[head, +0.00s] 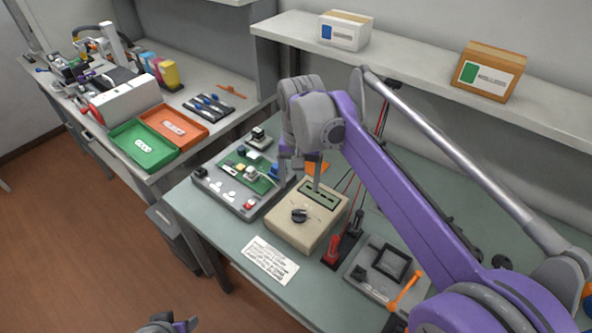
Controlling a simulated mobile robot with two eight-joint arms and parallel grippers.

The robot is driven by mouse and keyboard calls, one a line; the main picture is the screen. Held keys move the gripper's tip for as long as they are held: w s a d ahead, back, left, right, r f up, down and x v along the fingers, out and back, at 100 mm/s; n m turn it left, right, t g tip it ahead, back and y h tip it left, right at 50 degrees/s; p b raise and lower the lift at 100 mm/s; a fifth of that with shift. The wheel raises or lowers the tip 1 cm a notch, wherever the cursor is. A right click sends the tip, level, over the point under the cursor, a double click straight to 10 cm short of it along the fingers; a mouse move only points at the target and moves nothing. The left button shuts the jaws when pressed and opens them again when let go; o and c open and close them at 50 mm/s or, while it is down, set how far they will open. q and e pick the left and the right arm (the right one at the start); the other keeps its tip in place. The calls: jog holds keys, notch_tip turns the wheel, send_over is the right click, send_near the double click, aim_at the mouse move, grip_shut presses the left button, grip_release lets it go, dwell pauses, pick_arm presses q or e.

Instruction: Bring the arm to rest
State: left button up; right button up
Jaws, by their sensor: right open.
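My right arm (385,170), purple and grey, reaches in from the lower right over the green-topped workbench. My right gripper (300,172) points down with its two fingers apart. It is in front of or above the beige meter box (304,225) and beside the board with the green circuit plate (247,177). Nothing shows between the fingers. Whether a fingertip touches the box cannot be told. A small grey and purple part of mine shows at the bottom edge; my left gripper's fingers cannot be seen.
A grey shelf (420,72) above the bench holds a white-fronted box (344,32) and a brown box (489,73). A white label (269,260) lies at the bench's front. The left table holds green (142,146) and orange (173,128) trays. The floor at left is clear.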

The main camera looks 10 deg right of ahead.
jog(key=s+d+f+n+t, duration=0.1)
jog(key=s+f, duration=0.2)
jog(key=s, duration=0.4)
jog(key=s+d+f+n+t+p, duration=0.1)
jog(key=s+d+f+n+t, duration=0.1)
jog(key=s+f, duration=0.2)
jog(key=s+d+f+n+t, duration=0.1)
jog(key=s+f, duration=0.3)
jog(key=s, duration=0.5)
jog(key=shift+s+d+f+n+t+p, duration=0.25)
jog(key=shift+s+n+t+p, duration=0.1)
jog(key=shift+t, duration=0.35)
